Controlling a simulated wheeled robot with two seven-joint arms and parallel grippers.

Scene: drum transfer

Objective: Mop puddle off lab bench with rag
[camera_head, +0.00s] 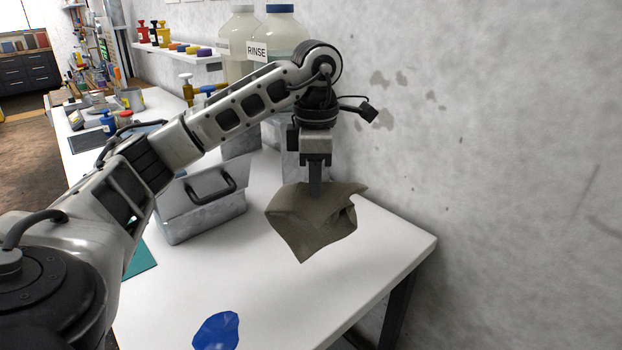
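My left gripper (315,182) points down over the far right part of the white lab bench (268,282). It is shut on a grey-brown rag (308,222). The rag hangs in loose folds below the fingers and seems to be above the bench top; whether its lowest corner touches cannot be told. The fingertips are partly hidden by the cloth. A blue puddle (216,332) lies on the bench at the bottom of the view, nearer to me than the rag and apart from it. My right gripper is not in view.
A grey metal box with a dark handle (205,203) stands on the bench left of the rag. Large RINSE bottles (280,35) stand behind my arm. A teal mat (140,262) lies at left. The bench's right edge and a wall bound the right side. Bench around the puddle is clear.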

